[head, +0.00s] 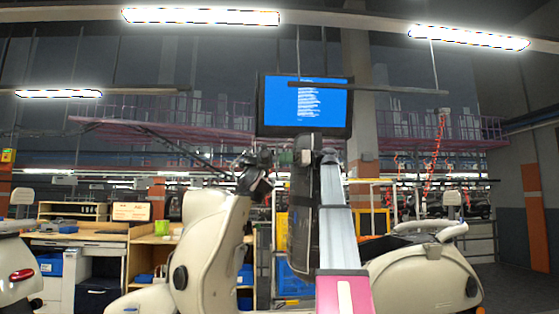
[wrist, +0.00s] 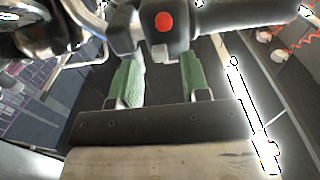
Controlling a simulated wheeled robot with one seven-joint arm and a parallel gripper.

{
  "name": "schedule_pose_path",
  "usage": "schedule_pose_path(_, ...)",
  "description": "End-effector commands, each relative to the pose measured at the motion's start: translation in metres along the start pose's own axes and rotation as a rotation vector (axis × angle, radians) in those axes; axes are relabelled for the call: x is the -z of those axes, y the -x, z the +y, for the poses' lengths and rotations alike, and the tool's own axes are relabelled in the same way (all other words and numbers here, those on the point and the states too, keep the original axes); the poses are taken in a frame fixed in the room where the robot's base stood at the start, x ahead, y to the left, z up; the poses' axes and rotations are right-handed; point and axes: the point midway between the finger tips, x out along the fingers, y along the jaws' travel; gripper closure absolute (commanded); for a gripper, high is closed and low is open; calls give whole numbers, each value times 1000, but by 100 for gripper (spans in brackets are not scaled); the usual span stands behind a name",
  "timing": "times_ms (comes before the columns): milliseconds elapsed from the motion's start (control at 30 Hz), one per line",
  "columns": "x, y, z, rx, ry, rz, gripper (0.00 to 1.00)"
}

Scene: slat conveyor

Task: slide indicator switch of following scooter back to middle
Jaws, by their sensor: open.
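The cream scooter (head: 205,245) stands left of centre in the head view, with its dark handlebar (head: 257,178) near the end of my arm. My gripper (head: 284,158) is beside this handlebar, partly hidden by my own wrist. In the wrist view my gripper (wrist: 160,75) is open, with two green finger pads set apart and nothing between them. Just beyond the fingertips is a dark handlebar switch housing (wrist: 150,30) with a red round button (wrist: 163,22). The grip (wrist: 245,17) runs off to the right. The indicator switch and its position cannot be made out.
A second cream scooter (head: 420,270) stands at the right, and part of another (head: 14,270) shows at the left edge. A monitor (head: 305,105) with a blue screen hangs above. A workbench (head: 85,236) and blue bins (head: 292,280) stand behind.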

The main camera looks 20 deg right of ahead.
Motion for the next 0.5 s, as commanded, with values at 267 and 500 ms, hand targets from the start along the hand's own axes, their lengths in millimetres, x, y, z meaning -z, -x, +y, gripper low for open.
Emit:
schedule_pose_path(267,0,-20,0,0,0,0,57)
schedule_pose_path(500,0,-20,0,0,0,0,77)
